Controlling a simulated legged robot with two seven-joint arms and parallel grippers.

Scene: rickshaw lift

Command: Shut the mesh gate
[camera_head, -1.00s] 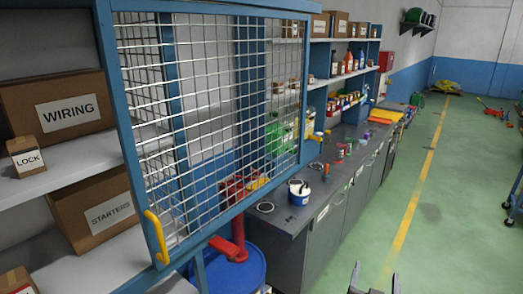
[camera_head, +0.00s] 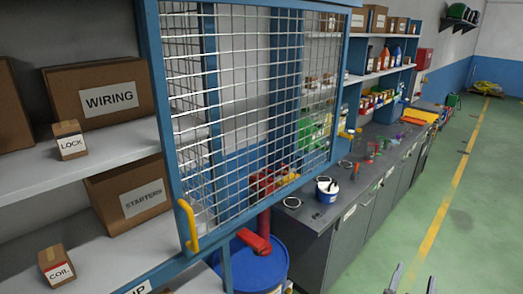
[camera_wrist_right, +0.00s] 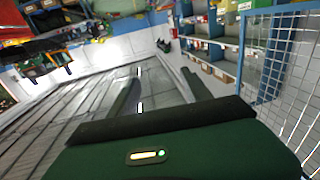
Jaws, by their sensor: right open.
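The mesh gate (camera_head: 236,120) is a blue-framed panel of pale wire mesh in front of the shelving in the head view. Its yellow handle (camera_head: 188,226) is at the lower left corner of the frame. Part of the gate also shows at the right of the right wrist view (camera_wrist_right: 285,75). My right gripper (camera_head: 412,276) is at the bottom edge of the head view, open and empty, well to the right of the handle and apart from the gate. Its two fingers also show in the right wrist view (camera_wrist_right: 160,95). My left gripper is not in view.
Shelves at the left hold cardboard boxes, among them the wiring box (camera_head: 103,97) and the starters box (camera_head: 133,193). A blue drum (camera_head: 258,272) stands below the gate. A grey workbench (camera_head: 345,220) runs back along the wall.

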